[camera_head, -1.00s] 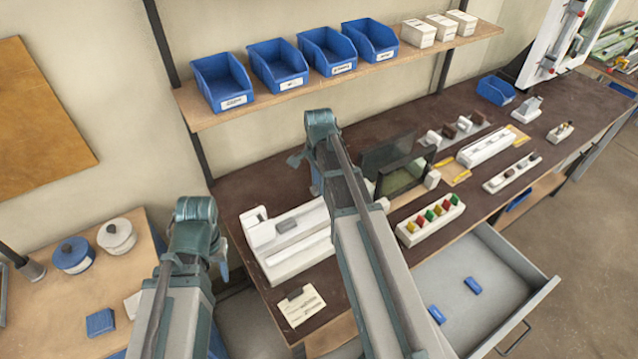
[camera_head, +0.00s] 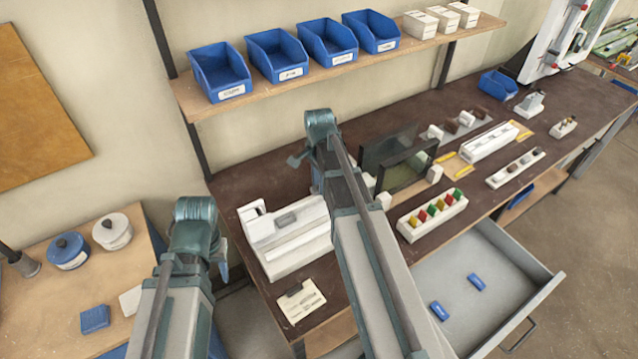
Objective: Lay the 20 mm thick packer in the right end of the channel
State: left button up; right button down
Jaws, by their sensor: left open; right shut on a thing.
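A white clamp fixture (camera_head: 290,258) with a long groove stands at the left end of the dark bench; I take the groove to be the channel, and my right arm covers its right end. A grey block lies on its back part. A white holder (camera_head: 497,181) with small grey and brown blocks stands near the front edge on the right. I cannot tell which block is the 20 mm packer. My two arms rise from the bottom, the left one left of the bench and the right one across it.
A rack of coloured blocks (camera_head: 432,221) stands near the front edge, above an open drawer (camera_head: 505,290). Dark framed panels (camera_head: 405,165) stand mid-bench. A label card (camera_head: 301,303) lies at the front left. Blue bins (camera_head: 220,75) line the shelf.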

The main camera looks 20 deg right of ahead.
jog(key=shift+f+b, duration=2.6)
jog(key=shift+f, duration=0.1)
jog(key=shift+r, duration=0.1)
jog(key=c, duration=0.5)
grip_release()
jog(key=shift+r, duration=0.15)
notch_tip(320, 180, up, 8)
jog(key=p, duration=0.8)
